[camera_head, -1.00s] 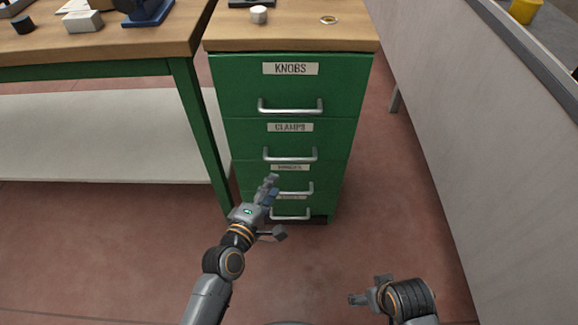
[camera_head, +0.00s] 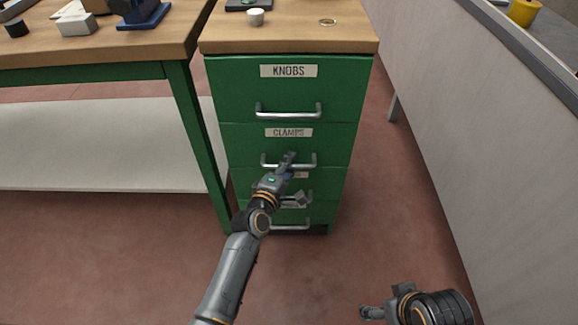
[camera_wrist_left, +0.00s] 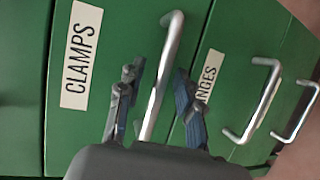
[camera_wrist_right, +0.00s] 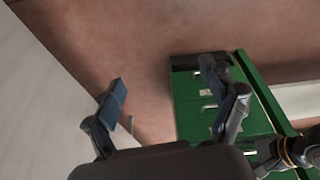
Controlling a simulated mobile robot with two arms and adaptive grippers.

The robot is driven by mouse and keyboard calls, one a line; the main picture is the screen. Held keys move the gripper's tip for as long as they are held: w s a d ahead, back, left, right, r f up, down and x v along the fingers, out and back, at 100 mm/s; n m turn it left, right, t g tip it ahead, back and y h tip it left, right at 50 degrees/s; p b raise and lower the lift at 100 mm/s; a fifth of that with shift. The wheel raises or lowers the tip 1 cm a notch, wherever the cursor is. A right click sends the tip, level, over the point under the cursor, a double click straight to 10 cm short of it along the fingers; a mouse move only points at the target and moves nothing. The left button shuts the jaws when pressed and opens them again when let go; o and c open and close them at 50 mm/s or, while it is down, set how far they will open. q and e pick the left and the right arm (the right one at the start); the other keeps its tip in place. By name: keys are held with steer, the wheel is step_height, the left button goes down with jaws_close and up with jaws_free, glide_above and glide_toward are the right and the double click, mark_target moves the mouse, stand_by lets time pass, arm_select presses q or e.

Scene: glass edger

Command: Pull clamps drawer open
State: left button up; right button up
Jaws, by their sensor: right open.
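The green clamps drawer (camera_head: 235,143) is shut, flush in the cabinet below the knobs drawer. Its metal bar handle (camera_head: 309,160) is partly hidden by my left gripper (camera_head: 291,165). In the left wrist view, the open fingers of my left gripper (camera_wrist_left: 158,82) stand on either side of the clamps handle (camera_wrist_left: 165,75), with a gap on both sides. The clamps label (camera_wrist_left: 80,58) is at the left there. My right gripper (camera_head: 384,301) is open and empty, low over the floor right of the cabinet.
The knobs drawer (camera_head: 345,90) is above, and two lower drawers with handles (camera_wrist_left: 262,95) are below. A workbench (camera_head: 90,72) stands left of the cabinet. A pale wall-like panel (camera_head: 450,120) runs along the right. The floor (camera_head: 370,190) between is clear.

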arm_select(q)
jaws_close()
steer(key=shift+s, duration=0.15)
arm_select(e)
steer(key=shift+r, duration=0.1)
arm_select(q)
steer(key=s+p, duration=0.8)
steer(key=s, duration=2)
steer(key=shift+s+p, duration=0.3)
steer(key=shift+s, duration=0.05)
arm_select(e)
steer(key=s+f, duration=0.2)
steer(key=f, duration=1)
steer(key=s+f+g, duration=0.1)
steer(key=s+f, duration=0.2)
steer(key=f, duration=0.9)
steer(key=shift+d+f+g, duration=0.15)
steer(key=shift+d+g, duration=0.05)
steer(key=shift+g, duration=0.1)
steer(key=shift+s, duration=0.1)
